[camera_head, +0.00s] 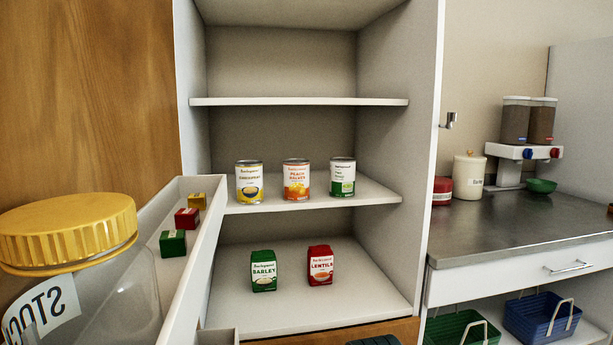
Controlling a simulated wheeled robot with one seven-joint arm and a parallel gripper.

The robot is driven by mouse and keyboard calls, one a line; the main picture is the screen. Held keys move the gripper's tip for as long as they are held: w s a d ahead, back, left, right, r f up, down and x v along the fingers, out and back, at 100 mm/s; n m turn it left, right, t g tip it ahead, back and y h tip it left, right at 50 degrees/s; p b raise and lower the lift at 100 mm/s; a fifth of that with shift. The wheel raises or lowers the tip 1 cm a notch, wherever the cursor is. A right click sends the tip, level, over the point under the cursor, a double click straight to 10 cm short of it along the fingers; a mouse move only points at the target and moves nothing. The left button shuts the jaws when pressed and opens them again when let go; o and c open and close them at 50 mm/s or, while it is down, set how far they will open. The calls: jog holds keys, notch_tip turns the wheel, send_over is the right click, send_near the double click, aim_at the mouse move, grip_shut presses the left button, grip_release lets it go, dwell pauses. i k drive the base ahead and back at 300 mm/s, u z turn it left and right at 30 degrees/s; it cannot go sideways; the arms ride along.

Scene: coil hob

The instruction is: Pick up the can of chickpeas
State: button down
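The can of chickpeas (249,184) stands upright on the middle shelf (225,207) of an open white cabinet, near the shelf's left front. It has a silver lid and a yellow and white label with small, hard-to-read print. A can of peach halves (296,181) stands to its right, with a gap between them. A third can, with a white and green label (342,179), stands farther right. My gripper is not in view.
A barley pack (263,272) and a lentils pack (320,266) stand on the shelf below. A white door rack (205,250) with small boxes and a large yellow-lidded jar (75,235) take up the left foreground. The top shelf (300,101) is empty. A metal counter (520,220) lies right.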

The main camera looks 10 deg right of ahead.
aim_at(248, 174)
jog(key=u, duration=0.05)
jog(key=k, duration=0.6)
jog(key=z, duration=0.8)
jog(key=i, duration=0.55)
jog(key=z, duration=0.65)
jog(key=i, duration=0.7)
jog(key=u, duration=0.8)
jog(key=i, duration=0.6)
jog(key=u, duration=0.75)
